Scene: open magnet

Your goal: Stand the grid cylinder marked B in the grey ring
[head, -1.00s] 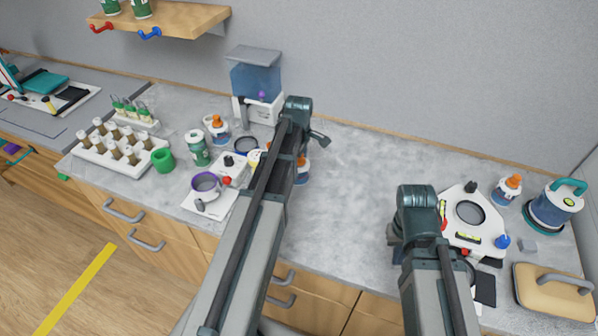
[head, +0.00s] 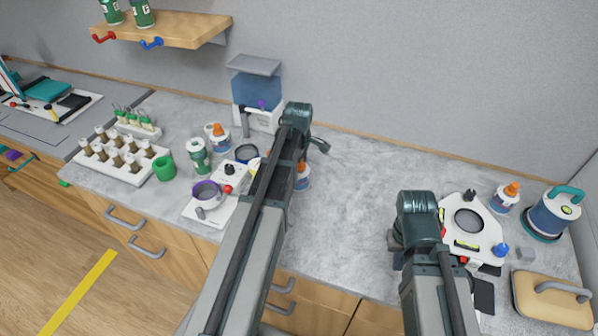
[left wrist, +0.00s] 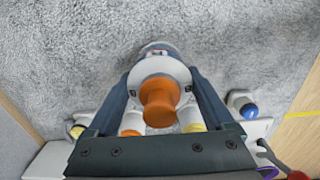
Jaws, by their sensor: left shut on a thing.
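My left gripper (left wrist: 161,77) is shut on a white cylinder with an orange knob (left wrist: 160,98), which stands between the fingers in the left wrist view. In the head view this cylinder (head: 303,178) shows partly behind my left arm, at the bench surface. No letter can be read on it. A dark grey ring (head: 246,153) lies to its left, near the white dispenser. Another dark round opening (head: 468,220) is in the white plate at the right. My right gripper (head: 396,243) is mostly hidden by its own arm, left of that plate; its fingers cannot be made out.
Other orange-topped cylinders stand at the left (head: 220,138) and right (head: 506,197). A purple ring (head: 206,191) on a white base, a green-and-white canister (head: 200,157) and a dispenser (head: 255,90) crowd the left. The bench between my arms is clear.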

